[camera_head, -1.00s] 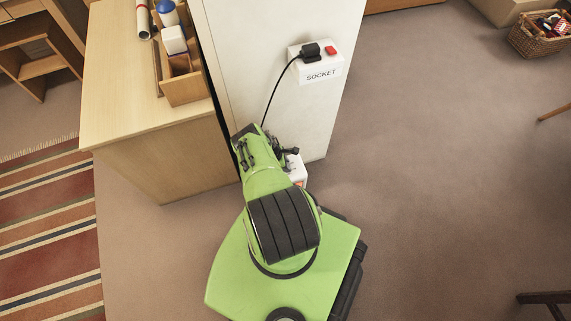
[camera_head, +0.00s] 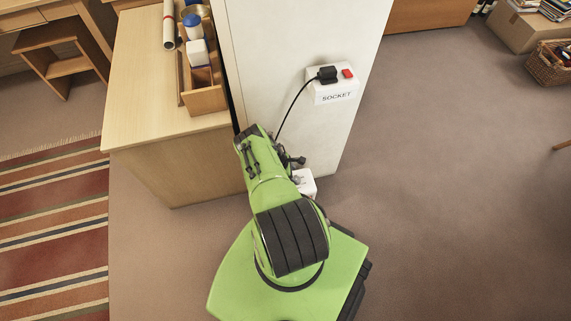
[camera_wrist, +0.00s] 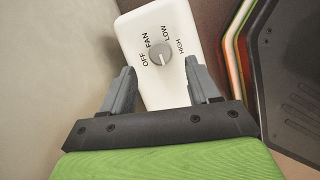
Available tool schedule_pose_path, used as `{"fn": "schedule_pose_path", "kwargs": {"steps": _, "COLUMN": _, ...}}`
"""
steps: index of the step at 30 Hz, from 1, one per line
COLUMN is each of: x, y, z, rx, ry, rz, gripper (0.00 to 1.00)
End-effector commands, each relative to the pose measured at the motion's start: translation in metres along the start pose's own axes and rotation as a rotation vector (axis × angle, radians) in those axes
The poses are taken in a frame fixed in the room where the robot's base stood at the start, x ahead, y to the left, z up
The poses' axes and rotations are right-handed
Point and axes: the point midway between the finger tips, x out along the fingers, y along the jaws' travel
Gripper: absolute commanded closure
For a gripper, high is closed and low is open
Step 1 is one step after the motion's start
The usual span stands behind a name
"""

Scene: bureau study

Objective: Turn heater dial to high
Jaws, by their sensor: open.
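The heater (camera_wrist: 152,22) is a white box with a round grey dial (camera_wrist: 160,53) on its face, seen in the wrist view. Labels OFF, FAN, LOW and HIGH run around the dial. A pale pointer line on the dial appears to run up and down in the picture, but which label it marks is unclear. My gripper (camera_wrist: 160,77) is open and empty, its two fingers spread on either side below the dial, apart from it. In the head view, part of the white heater (camera_head: 306,184) shows beside my arm; my gripper is largely hidden there.
A white wall panel (camera_head: 290,40) carries a socket (camera_head: 333,84) with a black plug and a red switch; its cord runs down behind my arm. A wooden desk (camera_head: 150,60) stands to the left with an organiser (camera_head: 206,99).

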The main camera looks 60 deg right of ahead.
Motion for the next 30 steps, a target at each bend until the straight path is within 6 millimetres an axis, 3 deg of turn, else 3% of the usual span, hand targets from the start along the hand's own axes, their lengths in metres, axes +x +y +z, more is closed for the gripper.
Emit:
{"fn": "schedule_pose_path", "kwargs": {"steps": 1, "x": -0.023, "y": 0.001, "z": 0.003, "rx": -0.002, "ry": -0.001, "rz": 0.001, "gripper": 0.39}}
{"fn": "schedule_pose_path", "kwargs": {"steps": 6, "x": -0.070, "y": 0.001, "z": 0.002, "rx": -0.002, "ry": 0.001, "rz": 0.000, "gripper": 0.39}}
{"fn": "schedule_pose_path", "kwargs": {"steps": 12, "x": -0.101, "y": 0.000, "z": 0.001, "rx": 0.000, "ry": 0.000, "rz": -0.001, "gripper": 0.39}}
{"fn": "schedule_pose_path", "kwargs": {"steps": 30, "x": -0.104, "y": 0.000, "z": 0.000, "rx": 0.000, "ry": 0.001, "rz": -0.001, "gripper": 0.39}}
